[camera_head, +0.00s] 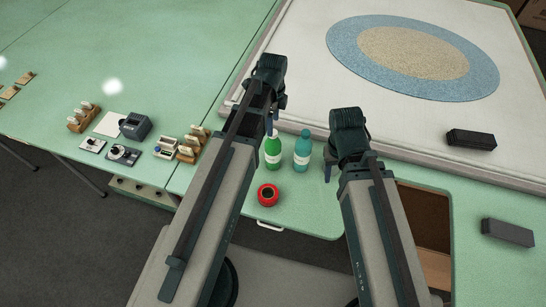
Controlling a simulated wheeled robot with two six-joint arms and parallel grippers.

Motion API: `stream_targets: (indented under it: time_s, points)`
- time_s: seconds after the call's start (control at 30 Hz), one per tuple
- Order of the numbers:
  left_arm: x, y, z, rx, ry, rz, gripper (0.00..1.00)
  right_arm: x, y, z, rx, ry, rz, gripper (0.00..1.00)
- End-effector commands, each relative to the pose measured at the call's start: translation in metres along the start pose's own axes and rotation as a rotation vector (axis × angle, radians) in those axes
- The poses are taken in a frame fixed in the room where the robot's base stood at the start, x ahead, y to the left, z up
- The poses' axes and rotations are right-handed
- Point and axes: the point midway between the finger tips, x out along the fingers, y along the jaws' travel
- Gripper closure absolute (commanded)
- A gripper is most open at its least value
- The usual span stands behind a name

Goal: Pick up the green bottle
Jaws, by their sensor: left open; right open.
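A green bottle (273,151) with a white label stands upright on the green table, its left edge close to my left arm. A teal bottle (302,152) with a white label stands just to its right. My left gripper (272,122) is open, with its fingers small and partly hidden behind my wrist, above and close to the top of the green bottle; I cannot tell whether it touches. My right gripper (328,172) is open and empty, to the right of the teal bottle; its far finger is mostly hidden by my arm.
A red round object (268,195) sits in front of the bottles. A white board with a blue and tan oval rug (345,45) lies behind. Small devices (135,126) and wooden racks (84,116) stand at the left. Dark blocks (471,140) lie at the right, near an opening (424,215).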

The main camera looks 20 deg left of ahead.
Motion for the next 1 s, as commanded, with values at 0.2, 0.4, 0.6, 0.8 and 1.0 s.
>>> stream_targets:
  time_s: [0.2, 0.4, 0.6, 0.8, 1.0]
  points:
    - [0.003, 0.0, 0.0, 0.0, 0.0, 0.0, 0.26, 0.003, 0.0, 0.0, -0.001, 0.0, 0.0, 0.5]
    - [0.017, 0.001, 0.0, 0.0, 0.0, 0.0, 0.26, 0.017, -0.002, -0.001, -0.004, 0.0, 0.001, 0.5]
    - [0.042, 0.002, -0.001, 0.0, 0.0, 0.0, 0.26, 0.042, -0.004, -0.002, -0.007, 0.0, 0.001, 0.5]
    - [0.056, 0.002, -0.001, 0.0, 0.0, 0.0, 0.26, 0.056, -0.005, -0.003, -0.006, 0.0, 0.001, 0.5]
    - [0.054, 0.002, -0.001, 0.0, 0.0, 0.0, 0.26, 0.054, -0.005, -0.003, -0.006, 0.0, 0.001, 0.5]
